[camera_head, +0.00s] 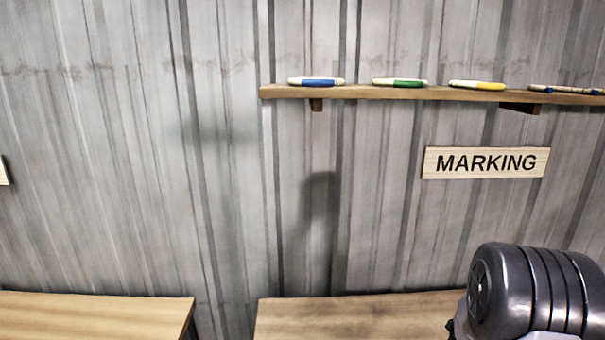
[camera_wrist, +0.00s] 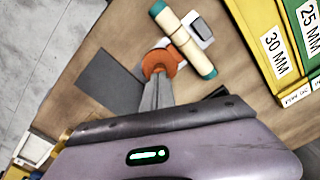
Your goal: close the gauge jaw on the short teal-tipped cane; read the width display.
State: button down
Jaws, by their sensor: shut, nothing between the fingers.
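A short pale cane (camera_wrist: 182,40) with teal ends lies aslant on the wooden table in the wrist view. A small white and grey device (camera_wrist: 200,30), perhaps the gauge, sits under or against the cane's right side. No width reading can be made out on it. An orange round piece (camera_wrist: 162,60) lies just left of the cane. My gripper (camera_wrist: 157,77) is shut and empty, its tips right at the orange piece. I cannot tell whether they touch it. The head view shows neither cane nor gauge.
A dark grey flat square (camera_wrist: 108,80) lies to the left. In the head view a wall shelf (camera_head: 350,92) holds several banded rings above a MARKING sign (camera_head: 486,162).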

jog(key=shift+f+b, duration=0.45)
jog(key=shift+f, duration=0.05)
jog(key=shift+d, duration=0.15)
dwell(0.3)
jog(key=shift+s+a+b, duration=0.1)
jog(key=shift+a+b, duration=0.25)
jog(key=shift+b, duration=0.05)
dwell(0.4)
jog(key=shift+a, duration=0.4)
dwell(0.4)
jog(key=shift+r, duration=0.2)
notch_tip(320, 180, up, 7)
jog(key=p, duration=0.4)
jog(key=shift+p, duration=0.3)
jog(key=shift+f, duration=0.1)
